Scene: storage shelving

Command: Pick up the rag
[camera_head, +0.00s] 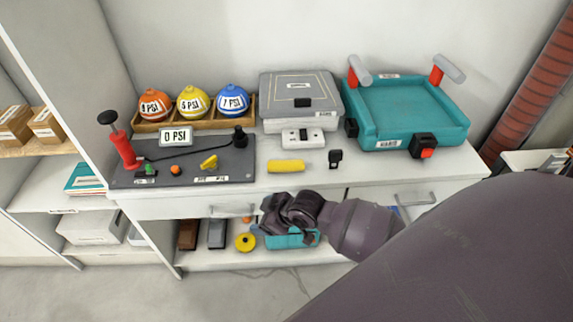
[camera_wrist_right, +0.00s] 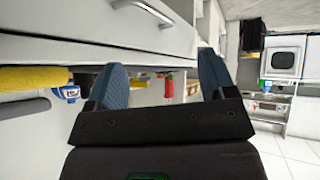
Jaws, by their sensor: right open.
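A yellow, rolled-looking item (camera_head: 286,166), which looks to be the rag, lies on the white counter near its front edge. My right gripper (camera_head: 264,214) is in front of the drawers, below the counter top and a little left of the yellow item, apart from it. In the right wrist view its two blue fingers (camera_wrist_right: 165,80) are spread with nothing held between them. A fuzzy yellow thing (camera_wrist_right: 33,78) shows at the left edge of that view; I cannot tell whether it is the same item. My left gripper is not in view.
On the counter (camera_head: 350,178) stand a grey pump board (camera_head: 225,165), labelled balls (camera_head: 193,102), a grey case (camera_head: 298,88) and a teal tray (camera_head: 402,145). The lower shelf holds a yellow disc (camera_head: 245,242) and a teal item (camera_head: 285,241).

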